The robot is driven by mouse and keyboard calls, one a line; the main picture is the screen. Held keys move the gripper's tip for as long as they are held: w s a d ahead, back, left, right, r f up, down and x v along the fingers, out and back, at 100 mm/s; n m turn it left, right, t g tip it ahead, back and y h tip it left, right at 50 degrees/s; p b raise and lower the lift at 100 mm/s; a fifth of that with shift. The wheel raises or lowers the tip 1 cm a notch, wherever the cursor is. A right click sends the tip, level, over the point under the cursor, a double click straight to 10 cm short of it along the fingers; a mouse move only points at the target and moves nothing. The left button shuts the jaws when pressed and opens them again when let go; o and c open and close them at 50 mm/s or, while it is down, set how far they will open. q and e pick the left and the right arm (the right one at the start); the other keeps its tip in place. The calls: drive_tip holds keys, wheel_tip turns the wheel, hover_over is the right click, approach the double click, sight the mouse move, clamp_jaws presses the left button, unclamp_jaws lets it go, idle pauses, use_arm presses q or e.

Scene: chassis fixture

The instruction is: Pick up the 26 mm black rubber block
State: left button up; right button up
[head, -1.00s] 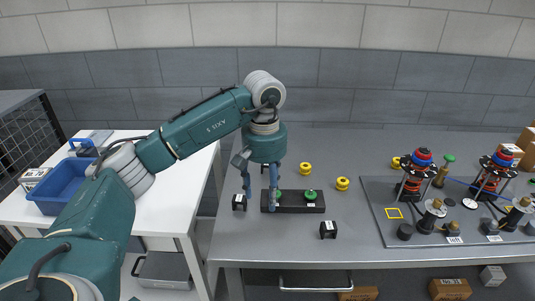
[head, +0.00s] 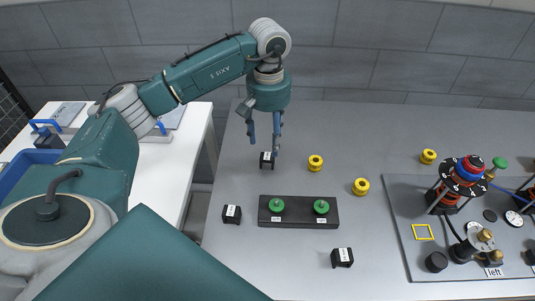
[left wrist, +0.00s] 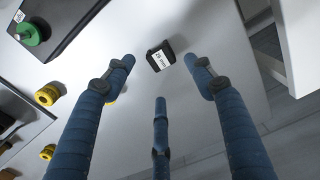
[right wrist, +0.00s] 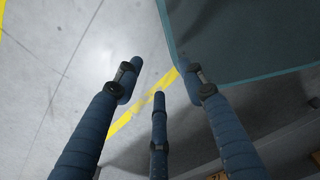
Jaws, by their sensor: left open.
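The black rubber block (head: 267,160) with a white label stands on the grey table near its left side. In the left wrist view the block (left wrist: 160,57) shows close up, and its label seems to read 26 mm. My left gripper (head: 264,149) points down just above it, fingers spread and empty. In the left wrist view the left gripper (left wrist: 160,72) has the block just beyond the two upper fingertips, apart from them. My right gripper (right wrist: 160,75) has its fingers spread and empty above the floor; it is not seen in the head view.
Similar black blocks stand at the left (head: 231,214) and front (head: 342,257). A black tray (head: 298,221) with two green knobs lies between them. Yellow spools (head: 315,162), (head: 360,187) lie to the right. A fixture board (head: 410,262) fills the right side.

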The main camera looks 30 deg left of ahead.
sight(267, 155)
use_arm(q)
drive_tip(key=shift+f, duration=0.85)
drive_tip(key=shift+f+p, duration=0.3)
drive_tip(key=shift+f, duration=0.05)
wheel_tip(267, 155, down, 4)
drive_tip(key=shift+a+f+p, duration=0.15)
drive_tip(key=shift+f+p, duration=0.05)
drive_tip(key=shift+p, duration=0.9)
drive_tip(key=shift+f, duration=0.2)
drive_tip(key=shift+w, duration=0.1)
drive_tip(key=c, duration=1.1)
drive_tip(key=shift+c, duration=0.9)
use_arm(e)
drive_tip(key=r, duration=0.2)
drive_tip(key=w+r, duration=0.1)
drive_tip(key=shift+w+a, duration=0.1)
drive_tip(key=shift+a, duration=0.15)
